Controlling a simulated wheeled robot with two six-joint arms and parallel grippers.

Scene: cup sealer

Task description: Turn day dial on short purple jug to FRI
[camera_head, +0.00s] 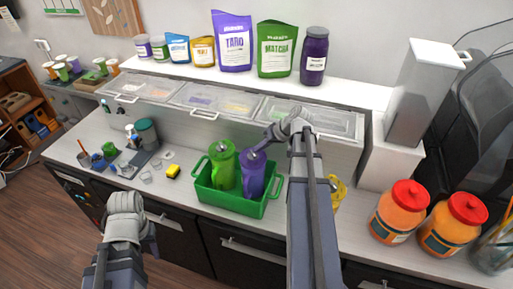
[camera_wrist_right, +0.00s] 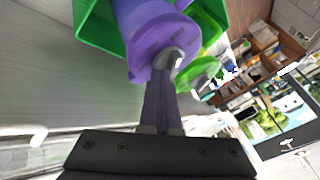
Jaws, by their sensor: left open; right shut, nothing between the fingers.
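The short purple jug (camera_head: 252,178) stands in a green crate (camera_head: 226,204) on the counter, beside a green jug (camera_head: 221,170). In the right wrist view the purple jug (camera_wrist_right: 143,22) shows its round lid with a grey knob-like dial (camera_wrist_right: 172,58). My right gripper (camera_head: 264,144) is at the top of the purple jug. In its wrist view the closed fingers (camera_wrist_right: 163,84) reach the dial and seem to touch it, with nothing between them. The day lettering cannot be read. My left gripper (camera_head: 126,205) is open, low in front of the counter, away from the jugs.
Two orange jars with red lids (camera_head: 398,211) stand to the right. A yellow object (camera_head: 338,190) lies beside my right arm. Lidded bins (camera_head: 205,97) and a shelf of pouches stand behind. Small tools and cups lie at the left.

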